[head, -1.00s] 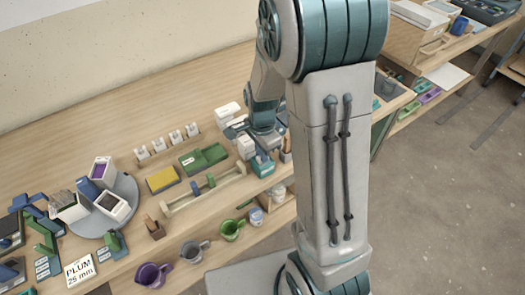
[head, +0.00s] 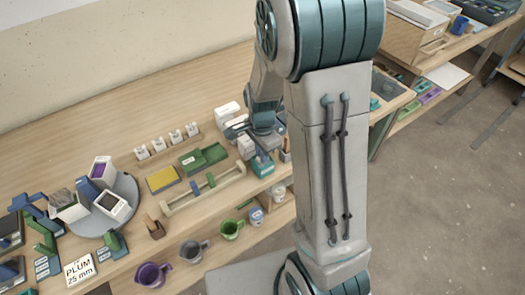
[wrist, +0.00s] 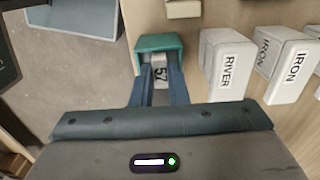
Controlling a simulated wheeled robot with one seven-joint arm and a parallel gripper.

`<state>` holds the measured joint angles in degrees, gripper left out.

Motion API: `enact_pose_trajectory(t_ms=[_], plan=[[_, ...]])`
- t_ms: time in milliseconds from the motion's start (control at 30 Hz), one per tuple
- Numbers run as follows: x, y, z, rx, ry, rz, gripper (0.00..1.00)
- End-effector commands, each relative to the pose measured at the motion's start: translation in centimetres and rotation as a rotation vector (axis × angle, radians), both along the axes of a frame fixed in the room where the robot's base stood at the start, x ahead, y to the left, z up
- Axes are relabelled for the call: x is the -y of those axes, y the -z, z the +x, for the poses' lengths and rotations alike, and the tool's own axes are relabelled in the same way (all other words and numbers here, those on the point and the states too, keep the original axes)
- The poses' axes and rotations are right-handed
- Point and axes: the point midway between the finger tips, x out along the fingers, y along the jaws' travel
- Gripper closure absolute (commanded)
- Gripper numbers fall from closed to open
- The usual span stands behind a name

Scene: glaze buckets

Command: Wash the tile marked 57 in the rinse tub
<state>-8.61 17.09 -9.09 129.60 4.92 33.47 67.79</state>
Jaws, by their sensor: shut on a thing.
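In the wrist view my gripper (wrist: 158,82) is shut on a pale tile marked 57 (wrist: 159,72). The tile sits between the two blue-grey fingers, its number facing the camera. A teal open-topped holder (wrist: 148,43) surrounds the tile's far end; I cannot tell whether the tile touches its walls. In the head view a teal box (head: 262,167) stands at the bench's front edge below my wrist, and my arm hides part of that area. I cannot make out which container is the rinse tub.
White blocks marked RIVER (wrist: 226,62) and IRON (wrist: 290,66) stand just right of the holder. On the bench are a green tray (head: 205,158), a yellow sponge-like block (head: 161,179) and a wooden rail (head: 205,190). Mugs, including a purple one (head: 152,275), line the front.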

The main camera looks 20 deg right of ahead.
Motion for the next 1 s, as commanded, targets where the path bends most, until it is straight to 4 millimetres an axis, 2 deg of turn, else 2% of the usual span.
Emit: enact_pose_trajectory(t_ms=[167,467,733,1000], plan=[[-0.01,-0.76,0.02,0.001,0.0,0.0,1.0],[0.0,0.07,0.0,0.0,0.0,0.0,1.0],[0.0,-0.77,0.01,0.001,0.0,0.0,1.0],[0.0,0.06,0.0,0.0,0.001,0.0,1.0]])
